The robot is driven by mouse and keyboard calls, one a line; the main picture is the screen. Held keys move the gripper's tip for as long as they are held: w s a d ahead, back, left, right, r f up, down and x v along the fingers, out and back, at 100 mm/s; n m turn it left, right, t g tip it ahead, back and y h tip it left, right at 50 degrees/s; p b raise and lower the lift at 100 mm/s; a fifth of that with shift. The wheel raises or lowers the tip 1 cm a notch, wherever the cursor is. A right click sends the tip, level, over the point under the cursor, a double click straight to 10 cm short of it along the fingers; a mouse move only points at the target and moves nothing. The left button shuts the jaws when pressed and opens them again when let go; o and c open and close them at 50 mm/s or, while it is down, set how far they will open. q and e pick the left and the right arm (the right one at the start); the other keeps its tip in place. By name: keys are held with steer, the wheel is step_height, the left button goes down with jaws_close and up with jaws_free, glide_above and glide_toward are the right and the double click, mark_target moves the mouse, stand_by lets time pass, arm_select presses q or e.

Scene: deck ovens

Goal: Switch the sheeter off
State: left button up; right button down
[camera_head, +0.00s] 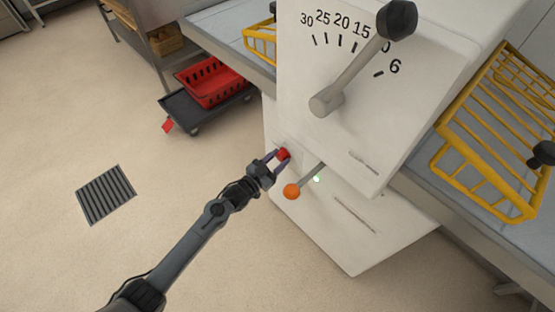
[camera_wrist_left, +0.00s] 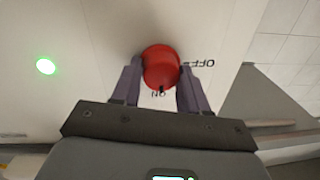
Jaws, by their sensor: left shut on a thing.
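The white sheeter (camera_head: 360,215) stands in the middle of the head view, its front turned towards me. A red rotary knob (camera_head: 284,154) sits low on its left side. In the left wrist view the red knob (camera_wrist_left: 161,66) has a dark mark at its lower edge, by the upside-down word ON; OFF is printed to its right. My left gripper (camera_head: 277,158) is shut on the knob, with one purple finger on each side (camera_wrist_left: 160,88). A green light (camera_wrist_left: 45,66) is lit on the panel; it also shows in the head view (camera_head: 316,179). My right gripper is out of view.
An orange-tipped lever (camera_head: 292,191) sticks out close to the right of my left gripper. A large black-knobbed lever (camera_head: 396,20) stands over a number scale above. Yellow wire guards (camera_head: 500,130) flank the sheeter. A red crate (camera_head: 212,82) rests on a dark dolly at left. Floor in front is clear.

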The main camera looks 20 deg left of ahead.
arm_select(q)
steer(key=shift+r, duration=0.1)
steer(key=shift+r+n+p, duration=0.1)
steer(key=shift+n+p, duration=0.4)
steer(key=shift+p, duration=0.15)
steer(key=shift+r+n+p, duration=0.1)
steer(key=shift+n+p, duration=0.9)
steer(key=shift+p, duration=0.05)
steer(key=n+p, duration=0.3)
steer(key=n, duration=0.1)
steer(key=n+p, duration=0.1)
steer(key=n, duration=0.2)
steer(key=shift+a+g, duration=0.1)
steer(key=shift+g, duration=0.2)
steer(key=n+p, duration=0.1)
steer(key=n, duration=0.1)
steer(key=shift+n, duration=0.3)
steer(key=n+p, duration=0.1)
steer(key=n, duration=0.3)
steer(key=shift+g+h, duration=0.3)
steer(key=shift+h, duration=0.1)
steer(key=shift+f+n, duration=0.2)
steer(key=shift+n, duration=0.1)
